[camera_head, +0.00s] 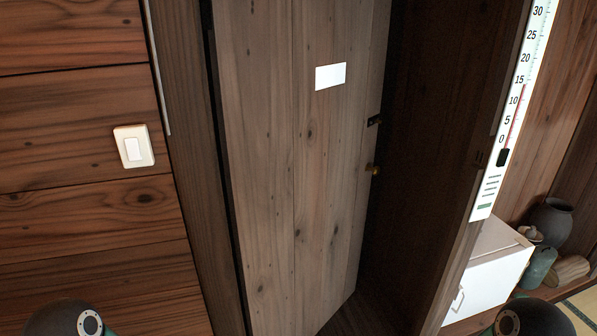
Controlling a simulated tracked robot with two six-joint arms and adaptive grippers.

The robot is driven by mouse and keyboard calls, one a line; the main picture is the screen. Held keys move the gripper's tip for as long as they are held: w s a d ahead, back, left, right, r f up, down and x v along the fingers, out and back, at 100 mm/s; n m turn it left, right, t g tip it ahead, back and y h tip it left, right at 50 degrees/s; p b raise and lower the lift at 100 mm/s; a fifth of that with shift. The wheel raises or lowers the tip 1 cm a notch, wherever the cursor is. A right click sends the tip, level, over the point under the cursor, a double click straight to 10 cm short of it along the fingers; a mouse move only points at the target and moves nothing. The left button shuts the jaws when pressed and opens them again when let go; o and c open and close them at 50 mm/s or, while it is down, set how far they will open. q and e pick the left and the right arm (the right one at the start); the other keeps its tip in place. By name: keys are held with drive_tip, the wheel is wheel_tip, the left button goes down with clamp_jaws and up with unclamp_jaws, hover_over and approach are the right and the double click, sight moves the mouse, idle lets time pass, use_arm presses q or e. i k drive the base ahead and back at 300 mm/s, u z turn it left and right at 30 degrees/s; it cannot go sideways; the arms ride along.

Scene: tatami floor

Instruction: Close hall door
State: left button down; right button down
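The hall door (265,150) is a grey-brown plank door standing ajar. Its left edge is at the frame's left post, and its right edge is swung back into the dark opening. A white label (330,76) is on its upper part. A small brass knob (373,169) and a dark latch plate (374,121) sit near its right edge. Rounded dark ends of my arms show at the bottom left and bottom right. Neither gripper's fingers are in view.
A light switch (134,146) is on the plank wall at left. A tall thermometer (508,110) hangs on the right of the doorway. Below it stand a white cabinet (490,272), a dark pot (552,221) and a green jar (538,268). Tatami (583,303) shows at the far right.

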sight(297, 85)
drive_tip(key=k, duration=0.55)
drive_tip(key=z, duration=0.15)
drive_tip(key=i, duration=0.95)
drive_tip(key=u, duration=0.1)
drive_tip(key=k, duration=1.2)
drive_tip(key=z, duration=0.8)
drive_tip(key=i, duration=1.25)
drive_tip(key=z, duration=0.7)
drive_tip(key=i, duration=1.5)
drive_tip(key=u, duration=0.45)
